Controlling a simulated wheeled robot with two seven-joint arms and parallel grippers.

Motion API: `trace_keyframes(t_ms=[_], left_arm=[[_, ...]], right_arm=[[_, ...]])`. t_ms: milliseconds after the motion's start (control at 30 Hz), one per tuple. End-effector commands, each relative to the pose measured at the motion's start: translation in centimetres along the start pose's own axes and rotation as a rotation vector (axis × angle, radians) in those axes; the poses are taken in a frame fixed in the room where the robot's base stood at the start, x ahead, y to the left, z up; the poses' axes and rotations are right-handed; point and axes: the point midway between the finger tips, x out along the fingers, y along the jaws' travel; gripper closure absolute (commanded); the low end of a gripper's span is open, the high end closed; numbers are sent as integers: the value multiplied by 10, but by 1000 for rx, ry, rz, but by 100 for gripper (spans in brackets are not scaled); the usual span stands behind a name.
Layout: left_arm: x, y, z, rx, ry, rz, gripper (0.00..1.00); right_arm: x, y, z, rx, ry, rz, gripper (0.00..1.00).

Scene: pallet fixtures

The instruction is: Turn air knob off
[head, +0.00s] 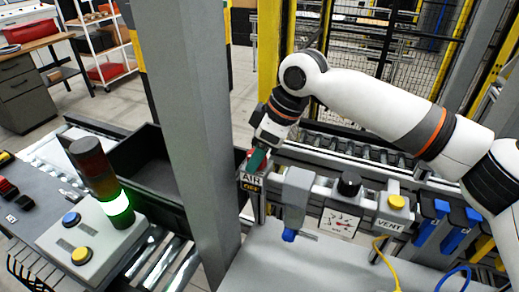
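The air station (251,181) is a small panel marked AIR, with a yellow OFF mark below. It stands just right of the grey post. My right arm comes in from the right, and my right gripper (257,161) points down at the top of this panel. A dark green part and a bit of red show at the fingertips. The air knob itself is mostly hidden by the gripper, so its turn and whether the fingers close on it cannot be told. My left gripper is not in view.
A thick grey post (192,130) stands left of the panel. Right of it are a grey nozzle holder (294,195), a black knob (349,184), a gauge plate (339,222) and a yellow VENT button (396,202). A signal tower (115,203) glows green at left.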

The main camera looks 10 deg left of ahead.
Motion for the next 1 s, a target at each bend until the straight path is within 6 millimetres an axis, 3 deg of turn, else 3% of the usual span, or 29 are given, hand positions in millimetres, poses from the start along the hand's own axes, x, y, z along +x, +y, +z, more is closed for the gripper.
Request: trace_keyframes(t_ms=[33,233,833,867,1000], left_arm=[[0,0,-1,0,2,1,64],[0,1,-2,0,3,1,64],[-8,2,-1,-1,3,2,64],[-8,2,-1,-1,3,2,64],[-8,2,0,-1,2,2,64]], right_arm=[[0,0,0,0,0,0,54],[0,0,0,0,0,0,86],[-1,0,1,126,-1,-53,86],[-2,0,1,127,-2,-53,60],[-1,0,1,126,-1,-53,41]])
